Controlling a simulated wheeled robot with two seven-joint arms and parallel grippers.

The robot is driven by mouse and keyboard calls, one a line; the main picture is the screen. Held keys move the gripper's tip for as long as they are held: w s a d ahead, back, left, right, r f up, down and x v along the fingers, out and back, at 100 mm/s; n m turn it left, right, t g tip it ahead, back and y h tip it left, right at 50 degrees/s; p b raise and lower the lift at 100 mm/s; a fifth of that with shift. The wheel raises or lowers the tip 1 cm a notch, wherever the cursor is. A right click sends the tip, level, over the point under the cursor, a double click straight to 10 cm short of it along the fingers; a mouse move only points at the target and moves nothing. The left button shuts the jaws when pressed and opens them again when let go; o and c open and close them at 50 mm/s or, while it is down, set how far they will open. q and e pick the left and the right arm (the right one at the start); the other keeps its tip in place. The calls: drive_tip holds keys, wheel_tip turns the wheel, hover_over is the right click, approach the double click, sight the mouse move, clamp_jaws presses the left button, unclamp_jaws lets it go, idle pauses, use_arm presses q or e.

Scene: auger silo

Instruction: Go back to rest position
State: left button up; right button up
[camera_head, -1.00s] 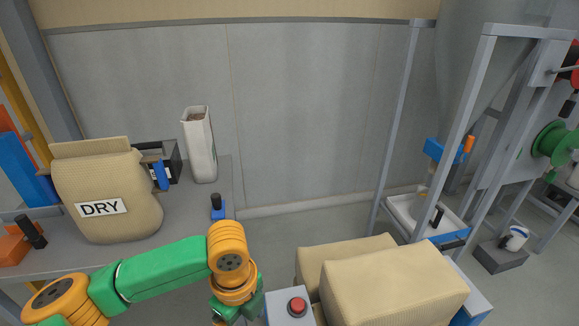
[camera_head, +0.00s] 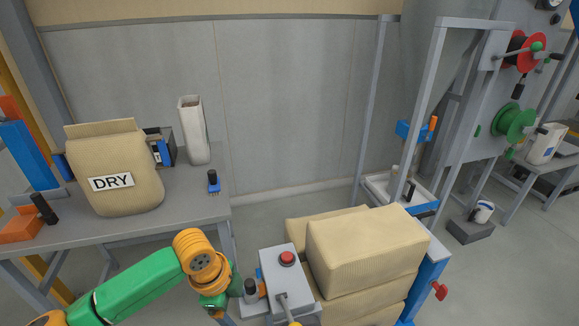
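My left arm (camera_head: 135,284), green with orange joints, comes in from the lower left and bends down at the bottom edge. Its gripper is cut off below the frame, so its fingers cannot be seen. My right arm and gripper are not in view. No object is visibly held.
A table (camera_head: 190,212) at left bears a sack marked DRY (camera_head: 115,195) and a tall white bag (camera_head: 193,130). A control box (camera_head: 272,262) with a red button stands near my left arm. Stacked sacks (camera_head: 367,248) are right of it. The metal silo frame (camera_head: 430,95) stands farther right.

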use_arm(q)
drive_tip(key=w+a+f+n+t+y, duration=0.1)
drive_tip(key=w+a+f+n+t, duration=0.15)
drive_tip(key=a+f+n, duration=0.7)
drive_tip(key=s+a+f+n+y, duration=0.25)
drive_tip(key=s+a+f, duration=0.35)
drive_tip(key=a+f, duration=0.5)
drive_tip(key=s+a+f+n+g+y, duration=0.1)
drive_tip(key=s+a+f, duration=0.1)
drive_tip(key=s+a, duration=0.55)
drive_tip(key=s+a+f+n+g+y, duration=0.15)
drive_tip(key=s+a, duration=0.25)
drive_tip(key=s, duration=0.7)
drive_tip(key=s+a+f+y, duration=0.1)
drive_tip(key=s+a+f, duration=0.3)
drive_tip(key=s, duration=0.5)
drive_tip(key=s+d+f+n+h, duration=0.1)
drive_tip(key=d+f+h, duration=0.15)
drive_tip(key=d, duration=0.95)
drive_tip(key=d+f+n+h, duration=0.15)
drive_tip(key=d+f, duration=0.25)
drive_tip(key=d, duration=0.9)
drive_tip(key=d+r+h+p, duration=0.1)
drive_tip(key=d+r+p, duration=0.2)
drive_tip(key=r+p, duration=0.6)
drive_tip(key=shift+d+m, duration=0.25)
drive_tip(key=shift+m, duration=0.05)
